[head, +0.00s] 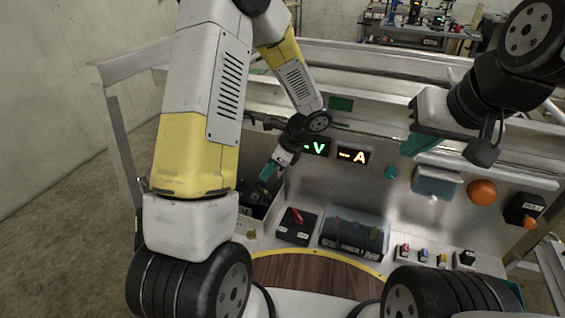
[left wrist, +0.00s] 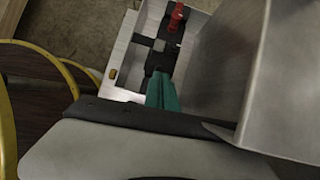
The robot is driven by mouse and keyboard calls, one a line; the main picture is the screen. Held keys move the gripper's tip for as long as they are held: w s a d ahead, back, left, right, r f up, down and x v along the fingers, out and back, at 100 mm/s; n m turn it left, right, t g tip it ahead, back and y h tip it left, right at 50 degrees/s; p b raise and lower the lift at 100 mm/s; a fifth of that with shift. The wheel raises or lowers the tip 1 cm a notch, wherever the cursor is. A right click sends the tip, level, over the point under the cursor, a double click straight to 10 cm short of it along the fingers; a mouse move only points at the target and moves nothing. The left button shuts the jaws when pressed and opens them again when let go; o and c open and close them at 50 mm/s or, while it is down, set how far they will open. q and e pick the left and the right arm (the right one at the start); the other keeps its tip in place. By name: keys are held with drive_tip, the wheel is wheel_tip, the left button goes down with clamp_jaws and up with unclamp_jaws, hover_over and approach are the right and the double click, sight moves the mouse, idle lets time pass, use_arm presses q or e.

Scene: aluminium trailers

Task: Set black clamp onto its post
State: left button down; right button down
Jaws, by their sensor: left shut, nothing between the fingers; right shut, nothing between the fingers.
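My left gripper (head: 268,172) reaches down past the left end of the control panel, and its teal fingers are shut and empty. In the left wrist view the closed teal fingers (left wrist: 161,92) point at a dark block (left wrist: 160,60) in a pale metal tray (left wrist: 118,62). A red-topped part (left wrist: 175,18) stands behind that block. I cannot tell for certain whether the dark block is the black clamp or part of its post, nor whether the fingertips touch it. My right gripper (head: 418,143) is shut and empty, above the panel's right half.
The metal panel carries lit V (head: 317,146) and A (head: 353,156) displays, a red-lever switch (head: 297,224), a transparent cover (head: 355,232) and an orange knob (head: 482,192). A metal wall (left wrist: 225,75) stands close right of the left fingers.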

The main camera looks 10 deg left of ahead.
use_arm(q)
drive_tip(key=shift+r, duration=0.5)
drive_tip(key=d+r, duration=0.2)
drive_tip(key=r, duration=0.9)
drive_tip(key=w+d+r, duration=0.1)
drive_tip(key=d+r, duration=0.1)
drive_tip(key=r, duration=0.9)
drive_tip(key=shift+r, duration=0.3)
drive_tip(key=shift+d, duration=0.15)
